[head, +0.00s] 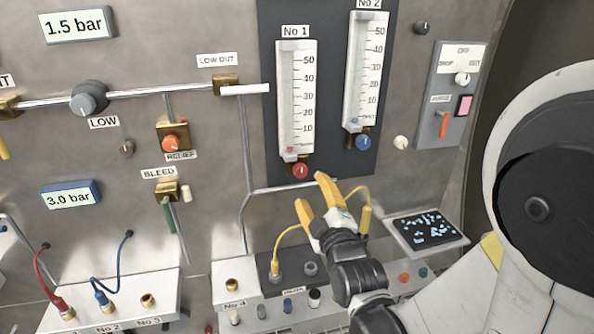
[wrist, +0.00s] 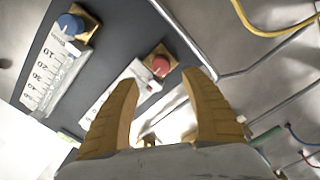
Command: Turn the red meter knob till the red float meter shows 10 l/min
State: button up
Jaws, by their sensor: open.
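The red meter knob (head: 300,171) sits at the foot of the No 1 float meter (head: 295,100) on a dark panel. The No 1 meter has a red float low in its tube, below the 10 mark. My gripper (head: 314,197) is open and empty, just below the red knob in the head view. In the wrist view the yellow fingers (wrist: 163,85) stand apart, and the red knob (wrist: 160,65) shows beyond their tips, between them and nearer the right one. The fingers do not appear to touch the knob.
The No 2 meter (head: 366,72) with its blue knob (head: 363,142) stands right of No 1. A pipe (head: 280,188) runs below the red knob. A yellow cable (head: 287,234) and a small dark screen (head: 428,230) lie lower down. A lever switch box (head: 452,95) is at right.

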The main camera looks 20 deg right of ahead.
aim_at(302, 174)
jog(key=w+b, duration=0.3)
jog(key=w, duration=0.6)
jog(key=shift+w, duration=0.1)
jog(key=c, duration=1.2)
